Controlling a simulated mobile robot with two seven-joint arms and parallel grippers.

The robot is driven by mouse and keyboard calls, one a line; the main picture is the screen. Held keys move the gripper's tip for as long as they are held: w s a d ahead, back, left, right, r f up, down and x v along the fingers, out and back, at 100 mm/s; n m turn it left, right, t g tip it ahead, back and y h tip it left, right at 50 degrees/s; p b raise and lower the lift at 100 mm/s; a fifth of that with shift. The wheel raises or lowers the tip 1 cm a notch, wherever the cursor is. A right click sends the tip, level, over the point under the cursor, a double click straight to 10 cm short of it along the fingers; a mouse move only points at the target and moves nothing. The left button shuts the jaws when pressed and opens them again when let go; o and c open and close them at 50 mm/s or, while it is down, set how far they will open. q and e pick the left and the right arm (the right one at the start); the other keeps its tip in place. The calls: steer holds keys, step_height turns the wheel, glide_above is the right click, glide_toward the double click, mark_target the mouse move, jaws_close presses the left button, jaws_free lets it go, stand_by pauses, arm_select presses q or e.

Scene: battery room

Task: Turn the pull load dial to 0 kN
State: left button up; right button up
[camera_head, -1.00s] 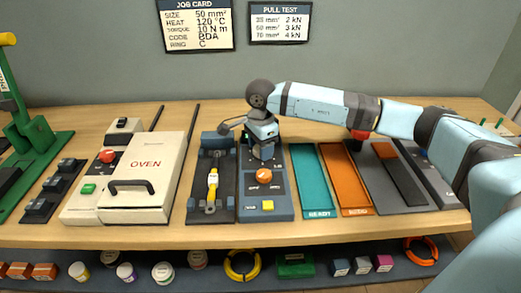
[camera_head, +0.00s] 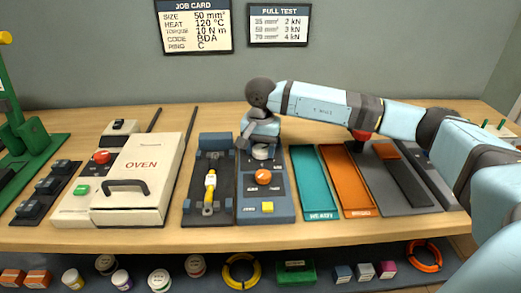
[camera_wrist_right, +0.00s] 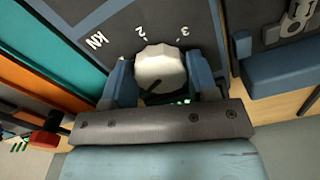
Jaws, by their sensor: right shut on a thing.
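The pull load dial (camera_wrist_right: 160,70) is a white ribbed knob on the dark blue panel (camera_head: 283,200). It also shows in the head view (camera_head: 262,152), below my right wrist. My right gripper (camera_wrist_right: 161,79) has its blue fingers on two opposite sides of the dial and is shut on it. Marks "2", "3" and "kN" show beside the dial in the wrist view. A dark pointer line on the knob points to the lower left there, away from 2 and 3. Other marks are hidden. My left gripper is not in view.
An orange knob (camera_head: 264,177) and a yellow button (camera_head: 267,207) sit nearer on the panel. The pull rig (camera_head: 222,210) with a yellow-sleeved part stands left of it, then the oven (camera_head: 142,175). Teal (camera_head: 314,180) and orange (camera_head: 346,180) trays lie to the right.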

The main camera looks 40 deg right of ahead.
mark_target(261, 150)
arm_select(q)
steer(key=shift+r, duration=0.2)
arm_select(e)
steer(key=shift+n, duration=0.3)
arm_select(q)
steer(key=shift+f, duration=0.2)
arm_select(e)
steer(key=o, duration=0.9)
steer(key=shift+r, duration=0.1)
arm_select(q)
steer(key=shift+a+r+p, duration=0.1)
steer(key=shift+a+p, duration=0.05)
steer(key=shift+p, duration=0.55)
arm_select(e)
step_height(261, 150, up, 14)
steer(key=shift+f, duration=0.15)
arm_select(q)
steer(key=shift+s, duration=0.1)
